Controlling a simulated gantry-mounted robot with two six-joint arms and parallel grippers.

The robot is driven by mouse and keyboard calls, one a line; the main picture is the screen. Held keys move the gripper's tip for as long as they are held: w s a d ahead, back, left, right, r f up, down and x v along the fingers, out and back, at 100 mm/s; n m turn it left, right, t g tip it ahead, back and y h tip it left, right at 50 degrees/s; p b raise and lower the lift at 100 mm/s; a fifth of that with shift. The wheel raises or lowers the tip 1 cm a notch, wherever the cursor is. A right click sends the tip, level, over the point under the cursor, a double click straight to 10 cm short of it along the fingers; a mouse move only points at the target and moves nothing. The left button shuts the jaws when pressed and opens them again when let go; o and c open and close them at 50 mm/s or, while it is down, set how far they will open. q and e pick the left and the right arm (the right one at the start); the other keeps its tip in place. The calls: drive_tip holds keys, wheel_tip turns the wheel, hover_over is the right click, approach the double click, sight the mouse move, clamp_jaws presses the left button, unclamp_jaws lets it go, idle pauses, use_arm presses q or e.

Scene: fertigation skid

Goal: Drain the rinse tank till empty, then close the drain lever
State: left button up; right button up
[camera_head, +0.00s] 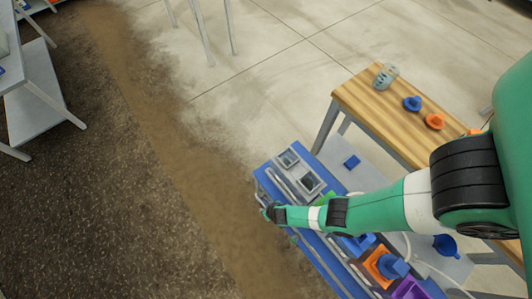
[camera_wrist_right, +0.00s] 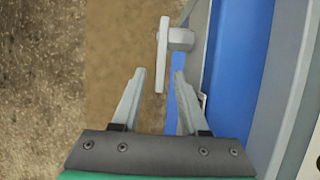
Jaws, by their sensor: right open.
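In the right wrist view a grey lever (camera_wrist_right: 163,55) with a short grey hub stands out from the side of the blue skid, just beyond my fingertips. It appears to be the drain lever. My right gripper (camera_wrist_right: 160,84) is open and empty, its two fingers pointing toward the lever without visible contact. In the camera_head view my right gripper (camera_head: 268,212) is small, at the left edge of the blue skid (camera_head: 262,178). The lever is not clear there. I cannot tell which part is the rinse tank or its water level. My left gripper is not in view.
The skid carries grey-framed openings (camera_head: 310,182), an orange square part (camera_head: 382,264) and a purple one (camera_head: 410,289). A wooden bench (camera_head: 360,100) with blue and orange parts stands behind. Brown soil (camera_head: 110,170) lies open on the left. A grey table (camera_head: 40,95) stands far left.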

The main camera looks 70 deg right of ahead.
drive_tip(key=shift+w+d+f, duration=0.1)
drive_tip(key=shift+w+f, duration=0.05)
drive_tip(key=shift+f, duration=0.3)
clamp_jaws()
idle(1.1)
